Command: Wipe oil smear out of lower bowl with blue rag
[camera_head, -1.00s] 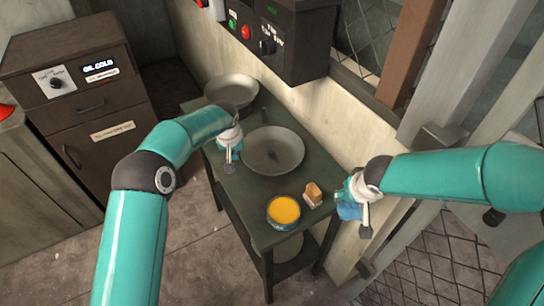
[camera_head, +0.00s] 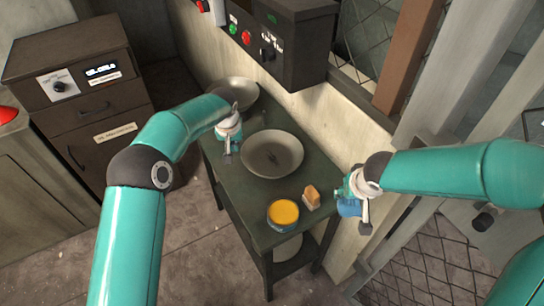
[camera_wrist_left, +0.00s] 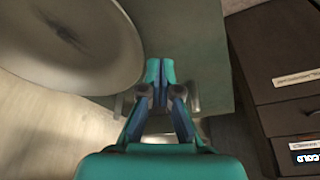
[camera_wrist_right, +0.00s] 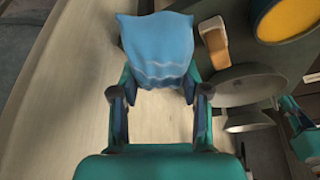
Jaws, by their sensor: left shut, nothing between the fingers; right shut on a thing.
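A grey metal bowl (camera_head: 284,143) stands on the dark table with a dark smear at its middle; the smear also shows in the left wrist view (camera_wrist_left: 68,35). A second grey bowl (camera_head: 238,91) stands farther back on the table. My left gripper (camera_head: 228,156) is shut and empty, beside the left rim of the nearer bowl. My right gripper (camera_head: 355,212) is shut on the blue rag (camera_wrist_right: 157,45), held off the table's right edge, away from the bowls. The rag hides its fingertips in the right wrist view.
A tin with a yellow top (camera_head: 283,213) and a small tan block (camera_head: 311,197) are on the table's near end. A dark control box (camera_head: 290,40) juts from the wall above the table. A brown cabinet (camera_head: 75,90) stands at left.

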